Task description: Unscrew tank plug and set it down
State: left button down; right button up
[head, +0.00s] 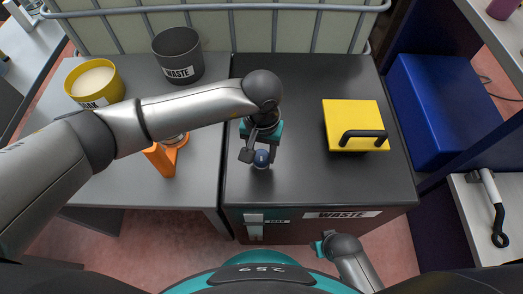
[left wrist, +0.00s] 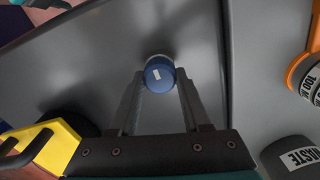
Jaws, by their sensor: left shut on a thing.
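The tank plug (head: 261,159) is a small blue round cap with a white mark, above the dark grey top of the waste tank (head: 300,85). My left gripper (head: 257,157) reaches down over that top and is shut on the plug. In the left wrist view the plug (left wrist: 160,74) sits between the tips of both fingers (left wrist: 159,84), with a pale ring behind it. I cannot tell whether the plug touches the top. My right gripper (head: 323,247) is low in front of the tank, and its fingers do not show clearly.
A yellow block with a black handle (head: 352,115) stands on the right of the top. On the left bench are a grey waste pot (head: 177,55), a yellow pot (head: 95,82) and an orange item (head: 160,160). The dark top's front right is clear.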

pick_arm(q)
jog(key=n, duration=0.5)
jog(key=shift+a, duration=0.1)
jog(key=n, duration=0.6)
jog(key=shift+n, duration=0.3)
jog(key=c, duration=0.6)
grip_release()
jog(key=m, duration=1.2)
